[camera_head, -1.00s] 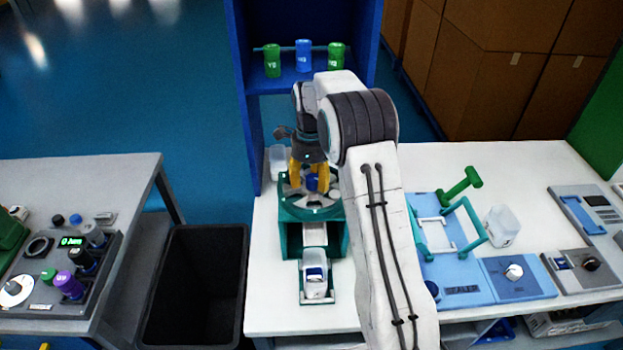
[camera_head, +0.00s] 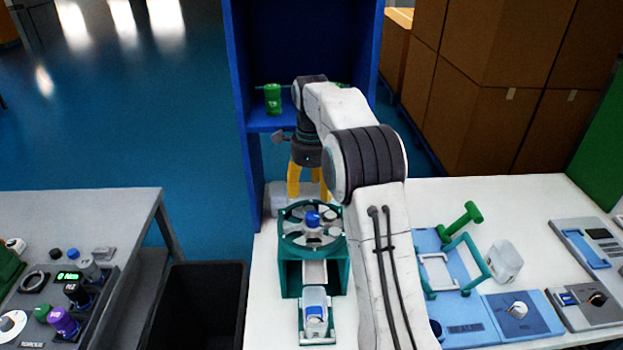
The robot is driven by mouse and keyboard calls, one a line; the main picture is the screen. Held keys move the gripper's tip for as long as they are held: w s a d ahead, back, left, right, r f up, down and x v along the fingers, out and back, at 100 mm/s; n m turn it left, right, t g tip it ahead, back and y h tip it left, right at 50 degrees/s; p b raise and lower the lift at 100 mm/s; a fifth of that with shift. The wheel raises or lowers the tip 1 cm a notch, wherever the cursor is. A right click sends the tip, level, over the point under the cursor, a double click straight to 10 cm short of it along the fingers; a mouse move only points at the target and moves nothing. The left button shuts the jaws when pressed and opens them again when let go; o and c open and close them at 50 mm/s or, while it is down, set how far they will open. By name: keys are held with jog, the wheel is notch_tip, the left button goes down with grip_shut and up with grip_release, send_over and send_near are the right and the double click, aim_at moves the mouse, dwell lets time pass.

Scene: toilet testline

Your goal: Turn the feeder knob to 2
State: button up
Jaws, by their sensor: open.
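The feeder is a green frame (camera_head: 290,279) on the white table with a round slotted wheel on top. The blue feeder knob (camera_head: 312,219) stands at the wheel's centre; I cannot read any number on it. My gripper (camera_head: 308,195) has yellow fingers pointing down, spread apart, and is empty. It is above and behind the knob, apart from it as far as I can see. A small white container with a blue patch (camera_head: 315,311) sits in the tray at the foot of the feeder's chute.
A dark bin (camera_head: 195,310) stands between the grey table (camera_head: 120,205) and the white table. A blue shelf (camera_head: 243,110) with a green canister (camera_head: 272,98) rises behind. A blue fixture with green handles (camera_head: 470,255) is right of my arm.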

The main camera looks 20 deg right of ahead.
jog(key=shift+r, duration=1.45)
